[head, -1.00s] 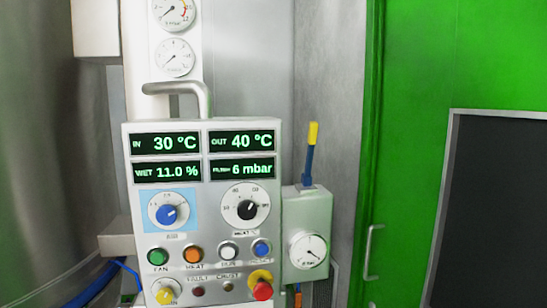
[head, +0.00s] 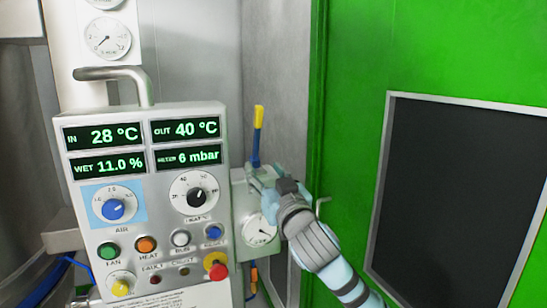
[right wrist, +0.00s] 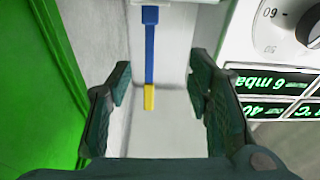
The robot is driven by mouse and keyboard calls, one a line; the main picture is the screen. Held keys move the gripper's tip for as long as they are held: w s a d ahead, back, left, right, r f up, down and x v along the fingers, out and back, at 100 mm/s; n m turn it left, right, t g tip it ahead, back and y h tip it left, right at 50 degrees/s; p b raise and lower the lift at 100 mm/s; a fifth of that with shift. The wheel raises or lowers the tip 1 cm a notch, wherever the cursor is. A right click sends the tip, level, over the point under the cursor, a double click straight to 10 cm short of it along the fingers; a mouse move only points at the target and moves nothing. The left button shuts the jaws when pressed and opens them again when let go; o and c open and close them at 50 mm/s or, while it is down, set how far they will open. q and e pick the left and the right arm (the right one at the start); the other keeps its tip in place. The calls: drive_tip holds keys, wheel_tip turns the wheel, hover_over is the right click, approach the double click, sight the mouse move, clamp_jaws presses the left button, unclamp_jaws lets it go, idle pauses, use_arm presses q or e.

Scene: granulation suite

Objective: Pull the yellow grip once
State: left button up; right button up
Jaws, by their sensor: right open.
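The yellow grip (head: 259,117) is the top end of a blue lever (head: 255,152) that stands nearly upright on a small grey box (head: 240,212) beside the control panel. My right gripper (head: 268,176) is in front of this box, below the grip in the head view, and hides part of the box and the lever's base. In the right wrist view the yellow grip (right wrist: 149,97) shows between the two spread fingers of my right gripper (right wrist: 158,88), touching neither. The gripper is open and empty. My left gripper is out of view.
The control panel (head: 140,225), with displays, knobs, buttons and a red mushroom button (head: 216,266), stands close to the left of the lever box. A green door (head: 345,60) with a dark window (head: 455,190) is on the right. A bent metal bar (head: 110,74) rises above the panel.

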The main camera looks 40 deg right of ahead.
drive_tip(key=t+h, duration=0.1)
drive_tip(key=t, duration=0.1)
approach(260, 119)
drive_tip(key=shift+m, duration=0.3)
drive_tip(key=p+x, duration=0.6)
drive_tip(key=x, duration=0.3)
drive_tip(key=shift+w+r, duration=0.25)
drive_tip(key=shift+r, duration=0.1)
drive_tip(key=shift+w+d, duration=0.25)
drive_tip(key=shift+w, duration=0.25)
